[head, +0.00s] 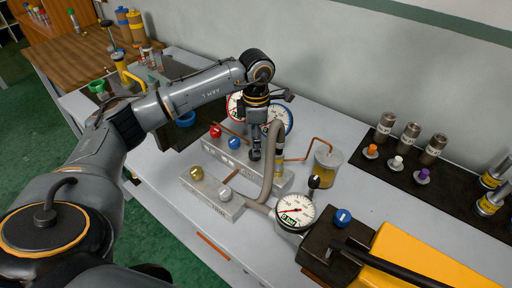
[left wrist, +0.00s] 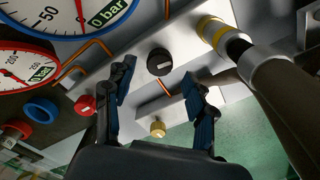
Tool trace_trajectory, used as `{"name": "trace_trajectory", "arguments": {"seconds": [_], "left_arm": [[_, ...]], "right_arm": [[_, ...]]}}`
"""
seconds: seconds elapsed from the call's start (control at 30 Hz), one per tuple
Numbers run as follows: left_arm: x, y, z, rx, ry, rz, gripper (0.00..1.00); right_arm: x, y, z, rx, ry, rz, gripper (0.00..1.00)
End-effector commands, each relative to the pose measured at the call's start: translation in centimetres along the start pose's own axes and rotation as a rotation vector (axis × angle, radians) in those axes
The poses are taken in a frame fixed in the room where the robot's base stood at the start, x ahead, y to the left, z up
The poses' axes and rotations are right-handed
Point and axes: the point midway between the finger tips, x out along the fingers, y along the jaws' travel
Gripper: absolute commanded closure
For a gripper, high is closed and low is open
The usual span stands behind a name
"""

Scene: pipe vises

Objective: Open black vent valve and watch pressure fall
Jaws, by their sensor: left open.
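The black valve knob (left wrist: 159,62) with a white index line sits on the grey manifold block (head: 222,149). In the left wrist view it lies between and just beyond my fingertips; I cannot tell whether they touch it. My left gripper (head: 257,142) points down over the block, and its open fingers (left wrist: 158,72) show in the wrist view. In the head view the gripper mostly hides the knob. The red-rimmed gauge (left wrist: 38,72) and blue-rimmed gauge (left wrist: 85,12) carry "0 bar" labels. A black-rimmed gauge (head: 295,211) stands at the front. My right gripper is out of view.
A clear jar (head: 327,165) and a yellow unit (head: 420,255) lie to the right.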

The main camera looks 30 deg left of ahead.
Motion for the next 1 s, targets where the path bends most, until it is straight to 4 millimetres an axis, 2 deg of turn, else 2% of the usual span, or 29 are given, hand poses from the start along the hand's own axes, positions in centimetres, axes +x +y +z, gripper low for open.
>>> {"name": "trace_trajectory", "arguments": {"seconds": [0.03, 0.2, 0.4, 0.57, 1.0], "left_arm": [[-1.4, 0.1, 0.1, 0.001, -0.003, 0.005, 0.44], [-5.0, 0.1, 0.0, 0.000, -0.003, 0.004, 0.44], [-7.6, 0.1, 0.0, -0.001, -0.001, 0.002, 0.44], [-8.4, 0.0, 0.0, -0.001, -0.001, 0.001, 0.44], [-8.4, 0.0, 0.0, 0.000, 0.000, 0.001, 0.44]], "right_arm": [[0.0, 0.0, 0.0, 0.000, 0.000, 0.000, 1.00], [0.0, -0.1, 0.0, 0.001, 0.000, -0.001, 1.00], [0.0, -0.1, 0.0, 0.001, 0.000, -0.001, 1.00], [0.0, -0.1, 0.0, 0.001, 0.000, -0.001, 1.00], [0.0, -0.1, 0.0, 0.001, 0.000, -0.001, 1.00]]}}
